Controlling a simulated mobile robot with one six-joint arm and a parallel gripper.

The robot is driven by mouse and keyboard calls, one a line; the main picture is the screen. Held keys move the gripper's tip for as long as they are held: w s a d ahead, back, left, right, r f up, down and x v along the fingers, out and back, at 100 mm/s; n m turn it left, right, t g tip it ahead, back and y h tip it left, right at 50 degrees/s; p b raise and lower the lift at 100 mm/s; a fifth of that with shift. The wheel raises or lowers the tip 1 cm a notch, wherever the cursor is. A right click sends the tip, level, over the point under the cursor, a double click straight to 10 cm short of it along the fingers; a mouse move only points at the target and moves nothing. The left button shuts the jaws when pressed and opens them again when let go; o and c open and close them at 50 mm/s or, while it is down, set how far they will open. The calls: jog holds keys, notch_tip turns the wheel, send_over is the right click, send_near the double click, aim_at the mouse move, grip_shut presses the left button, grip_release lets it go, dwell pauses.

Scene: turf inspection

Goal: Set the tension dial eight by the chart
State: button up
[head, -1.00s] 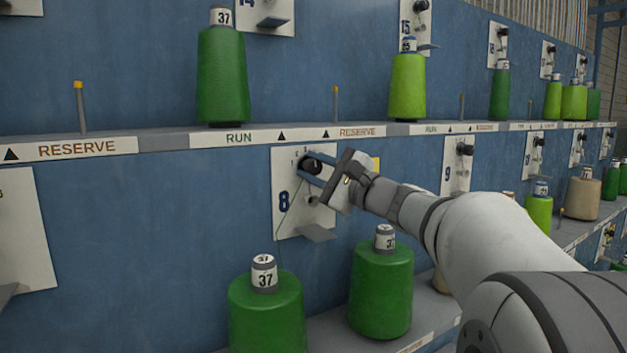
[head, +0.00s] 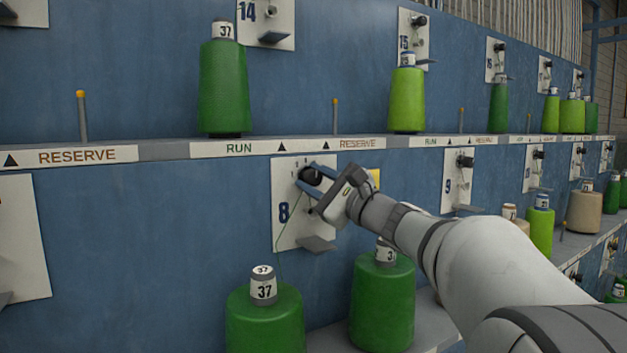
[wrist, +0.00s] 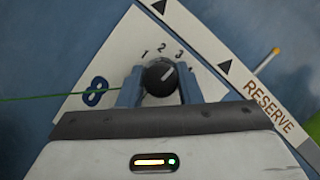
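The tension dial eight (head: 311,175) is a black round knob on a white plate (head: 290,238) marked 8 on the blue wall. In the wrist view the dial (wrist: 158,77) has a pale pointer mark, aimed up and right close to the 3. Numbers 1 to 3 read clearly around it; the 4 is partly covered. My gripper (head: 313,182) has one blue finger on each side of the knob and appears closed on it. It shows in the wrist view too (wrist: 160,88). I see no readable chart.
A green thread (wrist: 50,98) runs left from the plate. Green cones labelled 37 (head: 265,318) stand below. A ledge with RUN and RESERVE labels (head: 290,147) crosses above. A yellow card (head: 374,179) sits right of the plate, partly hidden by my arm.

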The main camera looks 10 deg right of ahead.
jog(key=o, duration=0.4)
jog(key=shift+s+d, duration=0.1)
jog(key=v, duration=0.7)
jog(key=shift+s+d+f, duration=0.15)
jog(key=shift+s+d, duration=0.05)
